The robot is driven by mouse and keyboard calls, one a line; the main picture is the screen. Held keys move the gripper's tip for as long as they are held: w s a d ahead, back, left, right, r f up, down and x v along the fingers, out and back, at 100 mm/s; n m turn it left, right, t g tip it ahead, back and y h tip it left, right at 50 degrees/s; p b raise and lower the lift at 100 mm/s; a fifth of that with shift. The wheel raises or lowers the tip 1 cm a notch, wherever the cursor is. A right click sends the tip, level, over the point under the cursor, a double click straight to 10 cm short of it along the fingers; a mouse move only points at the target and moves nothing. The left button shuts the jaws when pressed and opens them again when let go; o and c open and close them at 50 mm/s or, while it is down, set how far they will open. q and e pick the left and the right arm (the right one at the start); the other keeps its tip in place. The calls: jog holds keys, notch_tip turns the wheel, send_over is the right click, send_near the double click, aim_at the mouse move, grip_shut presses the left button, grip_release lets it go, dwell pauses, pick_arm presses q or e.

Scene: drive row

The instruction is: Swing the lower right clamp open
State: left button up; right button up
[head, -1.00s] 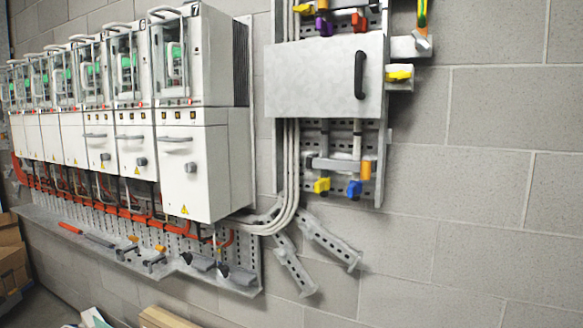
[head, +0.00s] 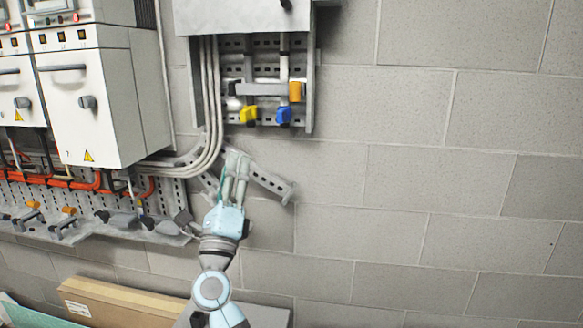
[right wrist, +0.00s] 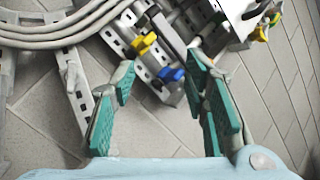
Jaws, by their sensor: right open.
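A grey horizontal bar (head: 264,90) with an orange block (head: 296,91) at its right end crosses the lower perforated panel. It looks like the clamp, though I cannot be certain. A yellow piece (head: 249,115) and a blue piece (head: 284,116) hang below it. My right gripper (head: 237,160) points up, below and left of these pieces, apart from them. In the right wrist view its fingers (right wrist: 160,78) are open and empty, with the yellow piece (right wrist: 146,43) and blue piece (right wrist: 172,74) beyond and between them. My left gripper is not in view.
A pale box (head: 240,18) covers the panel above. Grey cables (head: 212,110) curve down on its left towards white drive cabinets (head: 100,95). A slanted slotted rail (head: 268,182) lies behind my gripper. A cardboard box (head: 120,300) is below. The block wall at right is clear.

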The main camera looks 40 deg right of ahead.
aim_at(293, 94)
jog(key=s+d+r+m+g+h, duration=0.1)
jog(key=s+d+r+m+g, duration=0.3)
jog(key=m, duration=0.3)
jog(key=s+d+r+m+g+h, duration=0.1)
jog(key=s+r+m+g, duration=0.1)
jog(key=r+m+g, duration=0.45)
jog(key=w+d+r, duration=0.1)
jog(key=w+d, duration=0.1)
jog(key=d, duration=0.1)
jog(key=w+d+r+t, duration=0.1)
jog(key=w+d, duration=0.1)
jog(key=d, duration=0.2)
jog(key=w+d+r+m+t+p, duration=0.1)
jog(key=w+d, duration=0.1)
jog(key=d, duration=0.1)
jog(key=shift+d+r, duration=0.25)
jog(key=shift+d, duration=0.15)
jog(key=shift+w+d+r, duration=0.15)
jog(key=shift+w+d, duration=0.15)
jog(key=shift+d, duration=0.15)
grip_shut()
